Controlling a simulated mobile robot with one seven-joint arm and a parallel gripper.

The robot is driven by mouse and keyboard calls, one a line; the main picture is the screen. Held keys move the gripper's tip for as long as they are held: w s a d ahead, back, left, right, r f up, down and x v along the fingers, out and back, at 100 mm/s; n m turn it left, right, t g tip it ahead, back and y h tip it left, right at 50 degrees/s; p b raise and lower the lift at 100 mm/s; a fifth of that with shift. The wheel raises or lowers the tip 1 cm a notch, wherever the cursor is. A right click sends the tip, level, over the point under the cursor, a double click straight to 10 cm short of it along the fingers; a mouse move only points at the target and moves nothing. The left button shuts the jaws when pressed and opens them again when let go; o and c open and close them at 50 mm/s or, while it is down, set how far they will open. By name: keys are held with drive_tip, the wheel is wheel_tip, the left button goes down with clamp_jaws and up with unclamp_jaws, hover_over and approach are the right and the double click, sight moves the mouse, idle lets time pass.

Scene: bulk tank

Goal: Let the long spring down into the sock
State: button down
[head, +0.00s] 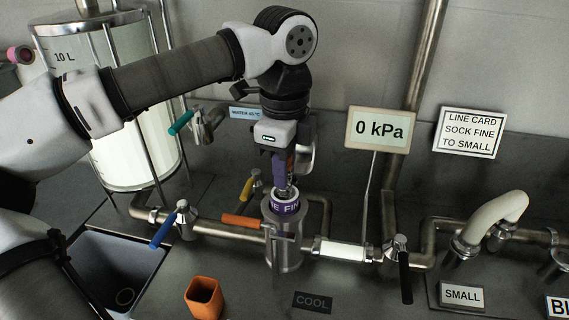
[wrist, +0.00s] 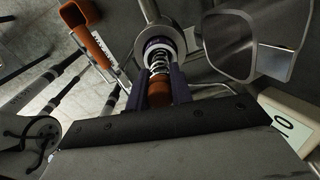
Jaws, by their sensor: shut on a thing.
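The sock shows as a purple band lettered "FINE" with a pale rim (head: 287,206), in the mouth of the upright steel housing (head: 285,250). In the wrist view its round white and purple mouth (wrist: 157,44) lies just past my fingertips. My gripper (head: 288,186) points down over this mouth. In the wrist view my gripper (wrist: 158,78) is shut on the long spring (wrist: 158,63), with a reddish-brown piece (wrist: 158,95) between the fingers. The coils run from the fingers into the ring of the mouth. The spring's lower part is hidden inside.
Valve handles in blue (head: 162,230), orange (head: 240,221) and yellow (head: 247,188) stand left of the housing. A gauge (head: 380,130) reads 0 kPa at right. An orange cup (head: 203,298) stands front left. A card (head: 469,133) reads "SOCK FINE TO SMALL".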

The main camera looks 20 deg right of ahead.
drive_tip(key=shift+f+b, duration=1.1)
drive_tip(key=shift+f, duration=0.35)
drive_tip(key=c, duration=1.2)
unclamp_jaws()
drive_tip(key=shift+s+f, duration=0.1)
drive_tip(key=shift+o, duration=0.2)
wheel_tip(320, 180, up, 14)
drive_tip(key=shift+r+p, duration=0.1)
drive_tip(key=shift+p, duration=0.3)
